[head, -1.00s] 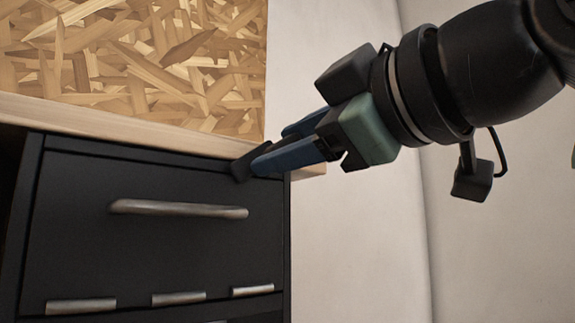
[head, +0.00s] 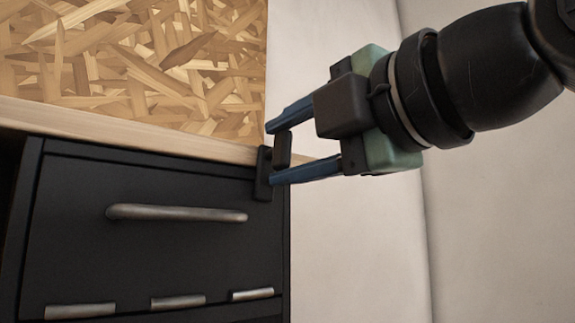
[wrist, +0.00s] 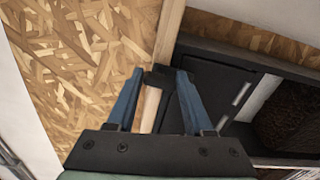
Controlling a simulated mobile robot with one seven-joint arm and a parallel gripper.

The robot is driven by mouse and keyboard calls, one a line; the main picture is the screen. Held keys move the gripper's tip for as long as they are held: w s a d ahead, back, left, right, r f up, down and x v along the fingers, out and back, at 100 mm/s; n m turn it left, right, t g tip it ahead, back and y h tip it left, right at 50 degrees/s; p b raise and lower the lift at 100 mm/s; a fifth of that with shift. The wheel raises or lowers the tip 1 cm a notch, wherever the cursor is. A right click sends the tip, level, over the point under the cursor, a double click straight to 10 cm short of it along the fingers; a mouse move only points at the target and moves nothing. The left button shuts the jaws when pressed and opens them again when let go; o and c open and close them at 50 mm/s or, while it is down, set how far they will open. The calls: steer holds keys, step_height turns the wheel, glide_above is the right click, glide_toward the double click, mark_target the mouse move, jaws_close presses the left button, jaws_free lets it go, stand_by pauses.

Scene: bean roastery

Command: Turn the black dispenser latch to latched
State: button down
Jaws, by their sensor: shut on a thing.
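The black dispenser latch (head: 263,175) is at the upper right corner of the black cabinet front, just under the wooden top edge. Its plate stands close to upright in the head view, with a short dark knob (head: 282,151) sticking out towards me. My gripper (head: 270,154) comes in from the right with one blue finger above the knob and one below, shut on the latch. In the wrist view the latch (wrist: 157,77) is a dark shape between the tips of my gripper (wrist: 160,73). Its exact contact with the fingers is hard to see there.
The black drawer front (head: 170,180) has a long metal handle (head: 178,213) left of the latch and several small metal pulls below. A wood-chip board (head: 150,65) rises above the wooden edge (head: 130,128). A pale wall (head: 350,240) lies to the right.

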steer(key=shift+n, duration=0.5)
steer(key=shift+c, duration=1.5)
jaws_free()
steer(key=shift+a, duration=0.1)
